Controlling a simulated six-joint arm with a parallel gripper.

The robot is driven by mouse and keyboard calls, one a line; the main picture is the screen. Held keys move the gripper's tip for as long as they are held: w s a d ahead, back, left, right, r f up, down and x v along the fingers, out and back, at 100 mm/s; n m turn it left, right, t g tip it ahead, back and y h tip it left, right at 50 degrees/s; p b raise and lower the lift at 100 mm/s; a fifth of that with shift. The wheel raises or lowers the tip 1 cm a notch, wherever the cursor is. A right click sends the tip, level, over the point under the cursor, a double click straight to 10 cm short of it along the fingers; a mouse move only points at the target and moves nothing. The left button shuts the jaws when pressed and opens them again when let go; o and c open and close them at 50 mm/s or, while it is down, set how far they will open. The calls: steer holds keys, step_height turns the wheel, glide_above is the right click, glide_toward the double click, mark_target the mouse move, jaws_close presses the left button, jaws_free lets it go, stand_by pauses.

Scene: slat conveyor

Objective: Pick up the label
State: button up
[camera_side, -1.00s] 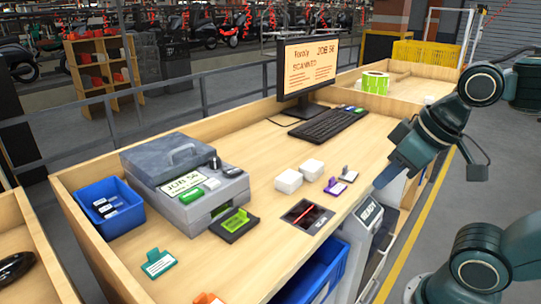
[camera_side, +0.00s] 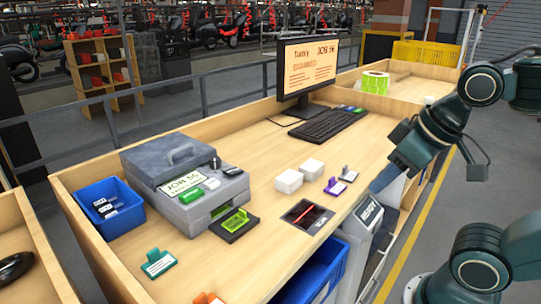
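A small lime-green label (camera_side: 236,221) lies on a black pad (camera_side: 240,232) in front of the grey label printer (camera_side: 190,180). The printer's screen reads JOB 56. My gripper (camera_side: 384,182) is over the right front edge of the bench, well to the right of the label and apart from it. Its fingers are small and dark here, so I cannot tell whether they are open or shut.
Two white blocks (camera_side: 289,181), purple and white clips (camera_side: 336,186) and a scanner plate with a red line (camera_side: 309,213) lie between the label and my gripper. A blue bin (camera_side: 110,222) is left of the printer. A monitor (camera_side: 308,66) and keyboard (camera_side: 329,123) stand behind.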

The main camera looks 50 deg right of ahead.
stand_by(0.3)
steer(key=w+a+r+g, duration=0.1)
steer(key=w+a+r, duration=0.1)
steer(key=w, duration=0.4)
steer(key=w+a+r+g, duration=0.1)
steer(key=w+r+g, duration=0.1)
steer(key=w, duration=0.4)
steer(key=g, duration=0.3)
glide_above(235, 219)
steer(key=s+d, duration=0.1)
steer(key=f, duration=0.5)
steer(key=shift+s+d, duration=0.1)
steer(key=shift+d, duration=0.1)
steer(key=shift+f, duration=4.35)
steer(key=shift+f, duration=0.1)
steer(key=shift+d+f, duration=0.15)
steer(key=shift+f, duration=2.3)
